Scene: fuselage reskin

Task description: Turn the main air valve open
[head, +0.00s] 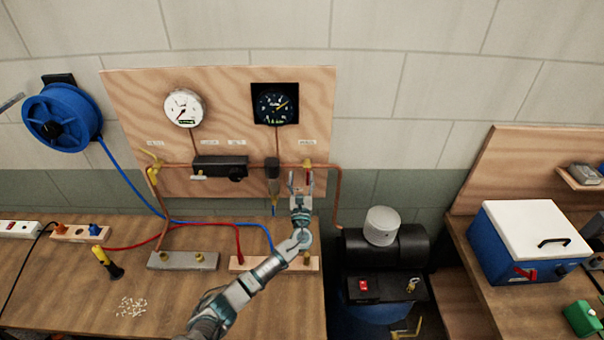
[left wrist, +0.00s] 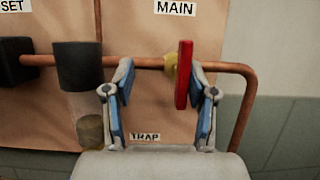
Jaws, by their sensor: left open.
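The main air valve (head: 308,163) is a yellow fitting on the horizontal copper pipe of the plywood panel. In the left wrist view its red lever (left wrist: 184,75) stands upright, across the pipe, below and right of the MAIN label (left wrist: 175,8). My left gripper (head: 301,182) is open in front of the valve. In the left wrist view its fingers (left wrist: 160,85) appear on either side of the lever, which is closer to the right finger. I cannot tell whether they touch it. My right gripper is not in view.
A dark cylindrical trap (left wrist: 78,66) hangs from the pipe left of the valve. A white gauge (head: 184,107) and a black gauge (head: 275,104) are above. The workbench (head: 190,300) holds manifold blocks and hoses. A compressor (head: 385,250) stands to the right.

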